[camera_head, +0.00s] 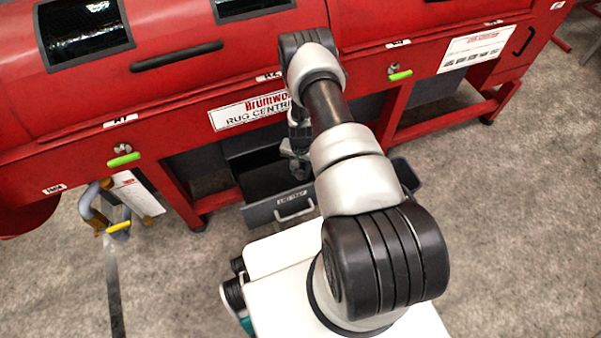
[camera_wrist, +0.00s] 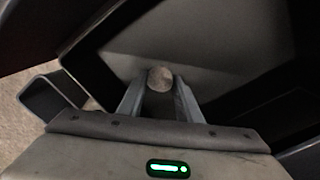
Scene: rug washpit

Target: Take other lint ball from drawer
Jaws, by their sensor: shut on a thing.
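A round greyish-brown lint ball (camera_wrist: 160,78) sits between the fingertips of my gripper (camera_wrist: 159,88) in the wrist view. My gripper is shut on it. The grey floor of the drawer (camera_wrist: 215,40) shows beyond the ball, with dark walls around it. I cannot tell whether the ball touches the drawer floor. In the head view the open drawer (camera_head: 262,212) is below the red machine, with a handle on its front. My gripper (camera_head: 299,165) reaches down into it there, partly hidden by my arm, and the ball is not visible in that view.
The red rug centrifuge (camera_head: 180,95) stands over the drawer, with green-handled valves (camera_head: 124,159) on its front. Red legs (camera_head: 180,195) stand beside the drawer. A yellow-handled tool (camera_head: 118,227) is at left. The grey floor (camera_head: 510,210) at right is clear.

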